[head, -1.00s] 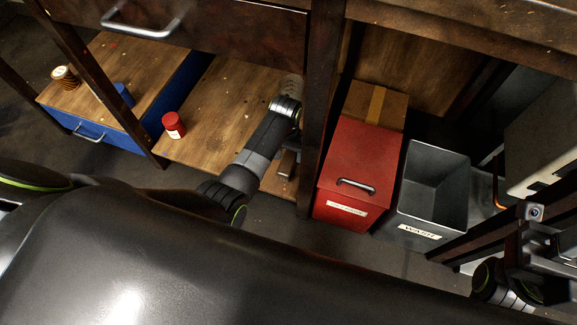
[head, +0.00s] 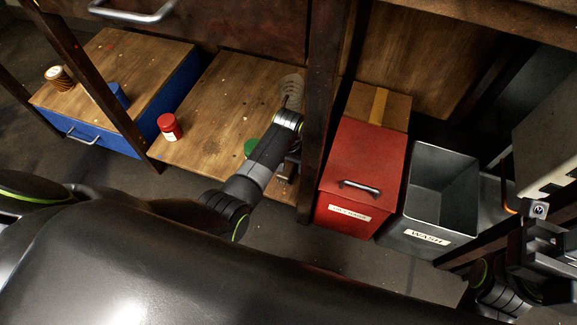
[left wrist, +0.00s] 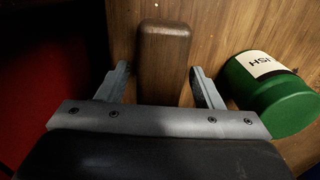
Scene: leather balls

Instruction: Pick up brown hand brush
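The brown hand brush (left wrist: 163,50) shows in the left wrist view as a smooth, rounded brown wooden piece over the wooden shelf board. Its bristles are not visible. My left gripper (left wrist: 162,82) is open, with one finger on each side of the brown piece. A small gap shows at each finger, and the piece is not clamped. In the head view my left arm reaches over the shelf beside the dark post, and its gripper (head: 291,163) is mostly hidden behind the wrist. My right arm (head: 540,235) is at the right edge; its fingers cannot be made out.
A green jar (left wrist: 275,98) lies close to the right finger; it also shows in the head view (head: 251,147). A red jar (head: 169,128) stands on the shelf board (head: 205,125). A dark post (head: 315,130), red bin (head: 360,175) and grey wash bin (head: 425,215) are to the right.

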